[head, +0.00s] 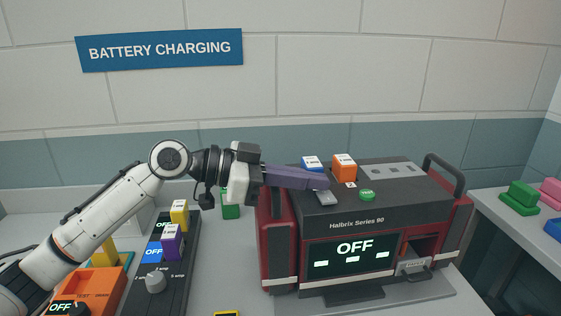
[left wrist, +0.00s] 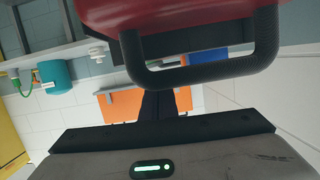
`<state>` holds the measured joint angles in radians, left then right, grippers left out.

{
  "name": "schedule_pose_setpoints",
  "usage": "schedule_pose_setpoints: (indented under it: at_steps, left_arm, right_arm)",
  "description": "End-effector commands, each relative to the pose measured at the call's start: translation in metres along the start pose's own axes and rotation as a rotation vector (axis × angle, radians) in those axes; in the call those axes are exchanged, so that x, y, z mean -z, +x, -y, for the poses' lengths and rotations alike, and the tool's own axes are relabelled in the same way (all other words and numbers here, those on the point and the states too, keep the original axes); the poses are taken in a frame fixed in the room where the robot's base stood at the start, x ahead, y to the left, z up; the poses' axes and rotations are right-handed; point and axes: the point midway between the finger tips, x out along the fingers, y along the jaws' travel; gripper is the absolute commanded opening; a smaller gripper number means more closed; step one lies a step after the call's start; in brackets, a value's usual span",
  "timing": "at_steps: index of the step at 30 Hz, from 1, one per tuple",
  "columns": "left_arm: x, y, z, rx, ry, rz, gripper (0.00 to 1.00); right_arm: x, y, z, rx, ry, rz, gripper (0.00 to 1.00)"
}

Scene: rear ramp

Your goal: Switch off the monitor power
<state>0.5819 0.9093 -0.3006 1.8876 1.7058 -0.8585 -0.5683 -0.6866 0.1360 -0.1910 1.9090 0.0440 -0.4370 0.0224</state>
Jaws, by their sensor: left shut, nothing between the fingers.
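In the left wrist view, a black handle (left wrist: 205,75) on a red casing (left wrist: 170,12) shows close up. My right gripper is out of view.
At left, a dark panel (head: 178,285) carries yellow and purple switches, with an orange box (head: 93,285) beside it. A green block (head: 230,207) stands behind my arm. The monitor's black carrying handle (head: 449,170) rises at right. A side table (head: 530,240) holds coloured buttons.

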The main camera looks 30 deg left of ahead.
Motion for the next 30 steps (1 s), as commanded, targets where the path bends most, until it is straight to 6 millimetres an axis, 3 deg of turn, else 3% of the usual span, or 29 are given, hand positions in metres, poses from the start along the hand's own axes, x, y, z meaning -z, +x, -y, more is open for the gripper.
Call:
schedule_pose_setpoints:
  at_steps: [1, 4, 6, 15, 21, 30]
  left_arm:
    - [0.018, -0.004, 0.002, 0.002, 0.002, -0.005, 0.0]
    - [0.042, -0.011, 0.005, 0.003, 0.003, -0.01, 0.0]
    - [0.023, -0.027, 0.006, 0.008, 0.001, -0.004, 0.0]
    - [0.025, -0.089, 0.008, 0.004, 0.001, -0.007, 0.0]
    - [0.028, -0.106, 0.008, 0.004, 0.002, -0.007, 0.0]
    - [0.03, -0.108, 0.008, 0.003, 0.002, -0.009, 0.0]
  right_arm:
    - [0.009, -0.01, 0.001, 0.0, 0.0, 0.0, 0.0]
    - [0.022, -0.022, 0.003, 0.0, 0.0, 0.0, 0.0]
    - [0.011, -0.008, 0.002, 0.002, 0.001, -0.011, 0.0]
    - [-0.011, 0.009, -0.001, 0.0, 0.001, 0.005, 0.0]
    - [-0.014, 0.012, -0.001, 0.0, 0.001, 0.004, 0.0]
    - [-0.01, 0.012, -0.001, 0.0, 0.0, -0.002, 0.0]
